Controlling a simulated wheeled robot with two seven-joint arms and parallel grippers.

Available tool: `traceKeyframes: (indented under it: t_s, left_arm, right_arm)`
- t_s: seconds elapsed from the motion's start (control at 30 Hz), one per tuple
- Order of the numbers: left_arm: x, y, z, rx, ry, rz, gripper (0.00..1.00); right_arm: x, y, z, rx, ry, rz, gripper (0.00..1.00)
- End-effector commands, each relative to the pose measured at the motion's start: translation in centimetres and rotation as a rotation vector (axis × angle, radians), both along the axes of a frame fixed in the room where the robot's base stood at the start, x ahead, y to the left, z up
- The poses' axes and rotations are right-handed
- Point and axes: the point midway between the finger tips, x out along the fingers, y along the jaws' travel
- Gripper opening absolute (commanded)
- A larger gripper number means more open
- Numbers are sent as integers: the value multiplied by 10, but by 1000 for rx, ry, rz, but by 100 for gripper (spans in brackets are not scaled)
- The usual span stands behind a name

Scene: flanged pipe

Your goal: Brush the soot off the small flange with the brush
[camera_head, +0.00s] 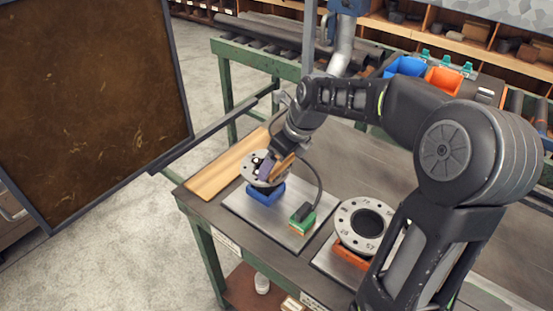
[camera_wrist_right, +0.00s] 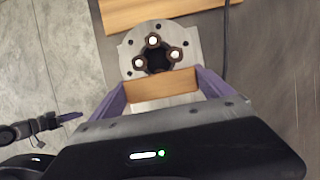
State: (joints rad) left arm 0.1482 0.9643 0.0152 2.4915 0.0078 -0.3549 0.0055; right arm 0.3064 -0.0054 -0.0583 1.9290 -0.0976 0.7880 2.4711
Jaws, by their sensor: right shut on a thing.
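The small flange (camera_head: 252,161) is a grey ring on a blue block (camera_head: 262,203); in the right wrist view it shows as a grey plate (camera_wrist_right: 133,53) with bolt heads around a dark hole. My right gripper (camera_head: 272,166) is shut on the brush, whose wooden body (camera_wrist_right: 160,86) sits between its purple fingers, over the flange's near edge. Bristles are hidden, so contact with the flange cannot be told. Soot cannot be made out. What looks like my left gripper (camera_wrist_right: 60,118) shows at the left of the wrist view, its jaws unclear.
A larger flange (camera_head: 347,213) sits on an orange block (camera_head: 347,257) to the right. A green-and-black block (camera_head: 302,217) with a cable stands between them on a metal plate (camera_head: 245,211). A wooden board (camera_head: 209,181) lies at the bench's left edge. A brown screen (camera_head: 85,100) stands left.

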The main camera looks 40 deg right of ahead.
Motion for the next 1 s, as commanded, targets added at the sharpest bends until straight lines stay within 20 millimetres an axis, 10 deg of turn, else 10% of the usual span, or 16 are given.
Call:
traceKeyframes:
  t_s: [1.0]
  left_arm:
    - [0, 0, 12, 0, 0, 0, 33]
  right_arm:
    - [30, 10, -2, 1, 2, 1, 58]
